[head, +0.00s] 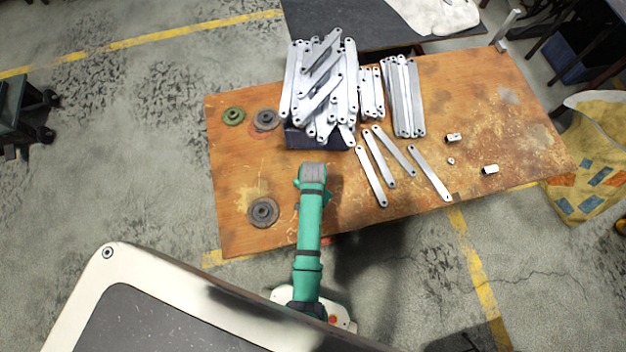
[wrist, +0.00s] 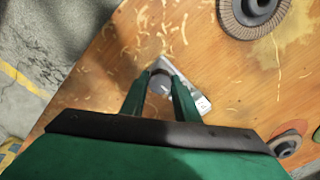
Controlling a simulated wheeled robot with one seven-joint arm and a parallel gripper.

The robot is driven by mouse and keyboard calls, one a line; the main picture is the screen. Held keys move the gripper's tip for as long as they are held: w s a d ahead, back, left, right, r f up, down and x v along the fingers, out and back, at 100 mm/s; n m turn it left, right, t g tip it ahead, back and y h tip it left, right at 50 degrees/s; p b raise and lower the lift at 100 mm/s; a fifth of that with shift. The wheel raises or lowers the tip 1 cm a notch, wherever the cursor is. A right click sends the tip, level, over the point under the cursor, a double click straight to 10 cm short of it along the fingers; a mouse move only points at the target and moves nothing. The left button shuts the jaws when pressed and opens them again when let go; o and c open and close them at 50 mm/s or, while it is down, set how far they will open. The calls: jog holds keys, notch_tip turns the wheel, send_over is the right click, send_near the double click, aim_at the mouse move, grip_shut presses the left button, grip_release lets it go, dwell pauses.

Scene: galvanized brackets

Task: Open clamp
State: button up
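In the wrist view, the two green fingers of my gripper (wrist: 161,78) stand apart and point down toward the wooden table (wrist: 110,60). A pale, silvery metal piece (wrist: 190,92) shows between and behind the fingertips, partly hidden by the right finger. I cannot tell whether the fingers touch or grip it. In the head view, my green arm reaches over the front left part of the table (head: 470,100); my fingertips are hidden under its grey end. No separate clamp can be made out with certainty.
Piled metal brackets (head: 322,80) lie over a dark box (head: 303,138) beyond my arm. Loose brackets (head: 371,176) lie to the right. Grinding discs lie left of my arm, one nearer the front (head: 263,211). A post (head: 505,30) stands at the back right corner. The table's right end has free room.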

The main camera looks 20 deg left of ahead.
dwell(0.3)
jog(key=n, duration=1.6)
jog(key=o, duration=0.7)
jog(key=shift+n, duration=0.5)
jog(key=shift+o, duration=0.9)
